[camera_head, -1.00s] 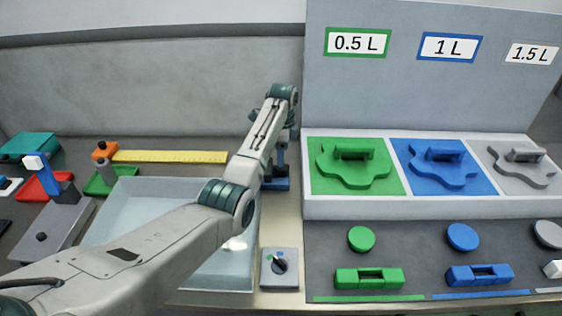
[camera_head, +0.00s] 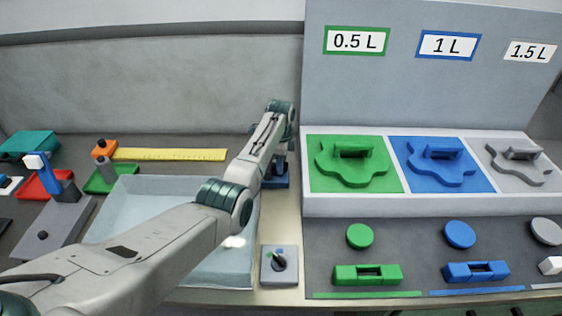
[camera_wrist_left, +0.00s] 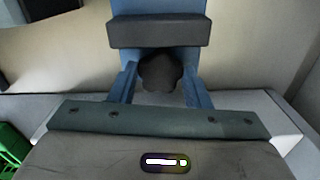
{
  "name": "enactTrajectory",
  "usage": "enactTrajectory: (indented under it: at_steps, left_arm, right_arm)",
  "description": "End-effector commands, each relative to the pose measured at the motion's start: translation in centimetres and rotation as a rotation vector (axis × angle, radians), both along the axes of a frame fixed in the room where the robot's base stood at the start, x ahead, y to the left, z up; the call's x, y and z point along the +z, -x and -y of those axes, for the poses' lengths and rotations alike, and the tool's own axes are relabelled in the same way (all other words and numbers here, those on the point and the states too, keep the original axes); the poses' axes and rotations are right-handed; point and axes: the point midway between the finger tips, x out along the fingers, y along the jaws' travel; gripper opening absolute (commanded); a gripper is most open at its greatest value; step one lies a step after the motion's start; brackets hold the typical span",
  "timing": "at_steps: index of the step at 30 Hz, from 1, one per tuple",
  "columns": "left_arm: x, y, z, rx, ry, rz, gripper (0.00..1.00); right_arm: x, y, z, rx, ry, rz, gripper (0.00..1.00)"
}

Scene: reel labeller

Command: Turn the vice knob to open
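The vice (camera_head: 277,182) is blue and stands at the back behind my left forearm, mostly hidden in the head view. In the left wrist view I see its blue body (camera_wrist_left: 160,7), a dark grey block (camera_wrist_left: 158,31) and the dark lobed vice knob (camera_wrist_left: 160,72) below it. My left gripper (camera_wrist_left: 161,78) has one blue finger on each side of the knob. The knob fills the gap and both fingers seem to touch it. In the head view the gripper is hidden by the arm. My right gripper is not in view.
A pale blue tray (camera_head: 118,203) lies under my left arm. A small grey plate with a dark dial (camera_head: 279,279) sits near the front edge. The station with green, blue and grey fixtures (camera_head: 352,207) stands right. A yellow ruler (camera_head: 170,155) lies behind the tray.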

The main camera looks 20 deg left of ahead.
Motion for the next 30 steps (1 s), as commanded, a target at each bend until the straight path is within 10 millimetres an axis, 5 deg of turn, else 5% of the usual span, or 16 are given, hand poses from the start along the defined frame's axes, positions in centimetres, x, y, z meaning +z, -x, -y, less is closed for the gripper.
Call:
enactTrajectory:
  at_steps: [16,28,29,30]
  left_arm:
    - [0.3,0.0,0.1,0.406,0.0,0.0,0.21]
    - [0.2,-0.1,0.1,0.446,0.0,0.002,0.21]
    - [0.2,-0.1,0.1,0.446,0.0,0.003,0.49]
    - [0.2,-0.1,0.1,0.446,0.0,0.003,0.57]
  right_arm:
    - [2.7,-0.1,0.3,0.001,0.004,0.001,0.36]
    - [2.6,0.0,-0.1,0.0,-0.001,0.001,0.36]
    - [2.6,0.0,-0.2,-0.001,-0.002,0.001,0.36]
    - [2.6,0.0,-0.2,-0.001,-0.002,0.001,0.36]
